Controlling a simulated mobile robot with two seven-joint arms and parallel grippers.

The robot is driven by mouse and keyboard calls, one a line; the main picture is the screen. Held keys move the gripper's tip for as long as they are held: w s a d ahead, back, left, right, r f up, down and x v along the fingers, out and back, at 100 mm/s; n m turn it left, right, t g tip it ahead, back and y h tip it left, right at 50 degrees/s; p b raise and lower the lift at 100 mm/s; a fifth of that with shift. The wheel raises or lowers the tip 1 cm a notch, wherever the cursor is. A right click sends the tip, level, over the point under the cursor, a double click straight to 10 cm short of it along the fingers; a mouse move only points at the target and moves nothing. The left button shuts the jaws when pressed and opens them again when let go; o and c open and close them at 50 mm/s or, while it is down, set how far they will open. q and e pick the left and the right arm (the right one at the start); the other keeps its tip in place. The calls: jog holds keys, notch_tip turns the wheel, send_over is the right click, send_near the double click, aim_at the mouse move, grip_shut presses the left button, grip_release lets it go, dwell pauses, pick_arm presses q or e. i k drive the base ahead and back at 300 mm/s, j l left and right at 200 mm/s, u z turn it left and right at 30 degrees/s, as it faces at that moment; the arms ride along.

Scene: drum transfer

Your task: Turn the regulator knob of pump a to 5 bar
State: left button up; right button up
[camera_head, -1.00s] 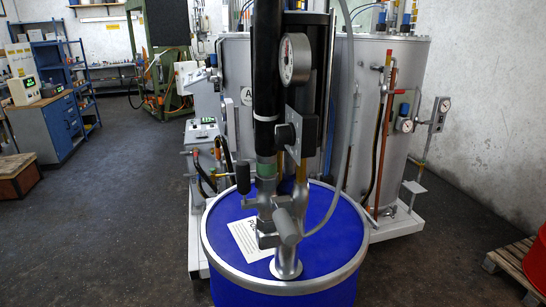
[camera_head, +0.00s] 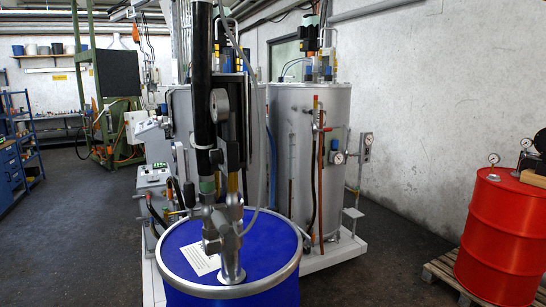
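A pump stands upright on the blue drum (camera_head: 270,262) in the lower middle, with a black cylinder (camera_head: 202,75) and silver fittings (camera_head: 231,258) at its foot. A round white gauge (camera_head: 219,105) sits on it, seen at a slant, so its reading cannot be told. A small dark knob (camera_head: 215,156) shows below the gauge, partly lost among the fittings. I cannot read a letter naming this pump. Neither of my grippers is in view, and nothing touches the pump.
Large grey tanks (camera_head: 345,110) stand on a white base (camera_head: 335,257) behind the drum. A red drum (camera_head: 503,228) with gauges on top stands on a wooden pallet (camera_head: 440,281) at the right. Open floor (camera_head: 390,250) lies between the drums. Blue shelves (camera_head: 22,120) are at the far left.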

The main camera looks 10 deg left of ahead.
aim_at(216, 156)
jog(key=j+z, duration=0.7)
jog(key=j, duration=3.2)
